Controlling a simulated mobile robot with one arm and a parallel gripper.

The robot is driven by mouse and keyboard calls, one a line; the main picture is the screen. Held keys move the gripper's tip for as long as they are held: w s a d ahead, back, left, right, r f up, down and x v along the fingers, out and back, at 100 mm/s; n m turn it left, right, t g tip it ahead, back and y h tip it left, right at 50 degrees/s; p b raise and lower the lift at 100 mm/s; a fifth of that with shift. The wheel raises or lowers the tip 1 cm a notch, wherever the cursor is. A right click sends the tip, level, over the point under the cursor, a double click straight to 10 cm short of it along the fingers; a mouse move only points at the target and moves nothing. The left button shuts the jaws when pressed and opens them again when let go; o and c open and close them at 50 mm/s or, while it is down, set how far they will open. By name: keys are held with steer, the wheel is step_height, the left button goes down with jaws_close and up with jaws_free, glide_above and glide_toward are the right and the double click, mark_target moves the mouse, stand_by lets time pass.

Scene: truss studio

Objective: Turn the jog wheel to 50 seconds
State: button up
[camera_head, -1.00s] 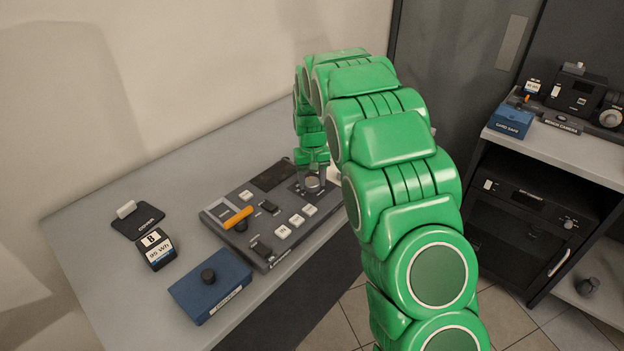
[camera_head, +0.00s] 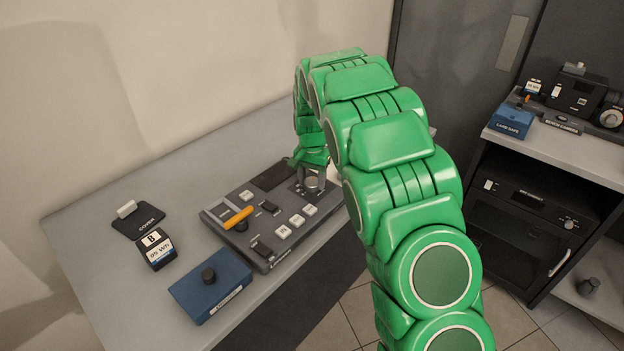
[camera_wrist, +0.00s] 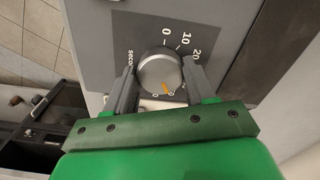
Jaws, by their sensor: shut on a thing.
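The jog wheel is a round grey knob on the console's right end; it shows in the wrist view (camera_wrist: 157,68) and in the head view (camera_head: 313,183). Its orange pointer (camera_wrist: 166,88) points to the lower side of the dial, slightly right. The marks 0, 10 and 20 show above and right of the wheel; the lower numerals are partly hidden by my gripper, so I cannot read the value pointed at. My gripper (camera_wrist: 160,78) is shut on the wheel, one finger on each side. It also shows in the head view (camera_head: 313,178).
The control console (camera_head: 272,215) has an orange-handled lever (camera_head: 237,217) and several white buttons. A blue box (camera_head: 211,286), a labelled battery (camera_head: 157,249) and a black cover (camera_head: 138,221) lie left of it. A shelf unit (camera_head: 560,150) stands right.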

mark_target(312, 181)
steer(key=shift+r, duration=0.1)
stand_by(0.3)
steer(key=o, duration=1)
steer(key=shift+o, duration=0.2)
step_height(312, 181, up, 7)
steer(key=shift+w+r, duration=0.1)
steer(key=shift+r, duration=0.3)
